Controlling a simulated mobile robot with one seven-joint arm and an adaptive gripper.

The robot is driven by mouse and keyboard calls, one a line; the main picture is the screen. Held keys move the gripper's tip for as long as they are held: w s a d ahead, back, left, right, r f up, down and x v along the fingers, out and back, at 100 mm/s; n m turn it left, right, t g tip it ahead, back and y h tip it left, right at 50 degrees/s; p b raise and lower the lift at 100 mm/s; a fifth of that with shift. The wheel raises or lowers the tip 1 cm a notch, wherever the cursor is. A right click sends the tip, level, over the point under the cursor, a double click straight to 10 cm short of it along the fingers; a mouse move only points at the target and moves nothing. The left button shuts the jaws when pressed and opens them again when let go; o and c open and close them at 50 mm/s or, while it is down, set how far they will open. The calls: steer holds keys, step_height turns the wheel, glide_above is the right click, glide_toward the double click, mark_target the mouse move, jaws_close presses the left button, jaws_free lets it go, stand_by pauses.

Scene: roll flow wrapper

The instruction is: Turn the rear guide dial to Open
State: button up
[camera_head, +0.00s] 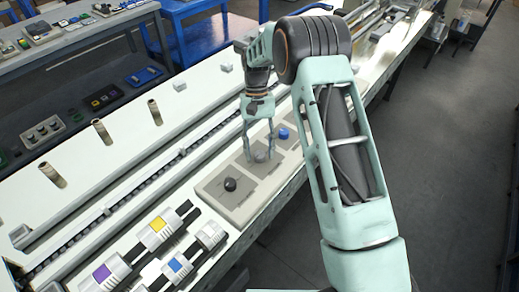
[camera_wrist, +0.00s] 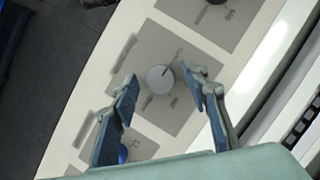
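A pale panel (camera_head: 240,207) on the machine bears three dials in a row: a black dial (camera_head: 230,184), a grey dial (camera_head: 260,156) and a blue dial (camera_head: 283,133). Which one is the rear guide dial cannot be read. My gripper (camera_head: 259,159) points down over the grey dial. In the wrist view, my open gripper (camera_wrist: 162,81) has one finger on each side of the round grey dial (camera_wrist: 160,79), with visible gaps. The dial's pointer line runs toward the upper right. Small printed labels beside it are illegible. Whether the fingertips reach dial height is unclear.
The blue dial (camera_wrist: 122,153) lies partly behind a finger in the wrist view; the black dial (camera_wrist: 214,2) is at its top edge. Cylindrical units with yellow (camera_head: 158,224) and purple (camera_head: 102,273) bands stand near the panel. A long rail (camera_head: 150,176) runs alongside.

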steer(key=v, duration=1.2)
stand_by(0.4)
